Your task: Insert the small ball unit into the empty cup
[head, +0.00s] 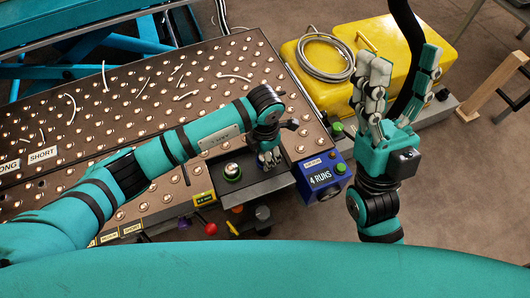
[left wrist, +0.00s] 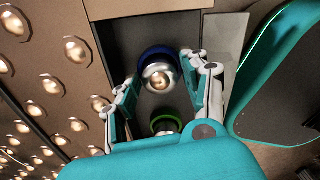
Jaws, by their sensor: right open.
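A ball unit with a blue ring and shiny ball (left wrist: 158,74) sits on a dark tray (left wrist: 125,35) in the left wrist view. A second ball unit with a green ring (head: 232,171) stands on the tray in the head view; it also shows partly hidden in the left wrist view (left wrist: 165,124). My left gripper (head: 269,157) is over the tray, its fingers apart on either side of the blue-ringed unit. I cannot tell whether they touch it. My right gripper (head: 402,72) is open and empty, raised right of the table. I cannot make out an empty cup.
The ball table (head: 110,95) carries rows of shiny balls and several loose pale strips. A blue "4 RUNS" box (head: 322,177) stands right of the tray. Yellow cases (head: 335,92) with a coiled cable (head: 325,57) lie behind. Knobs and levers stick out at the front edge.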

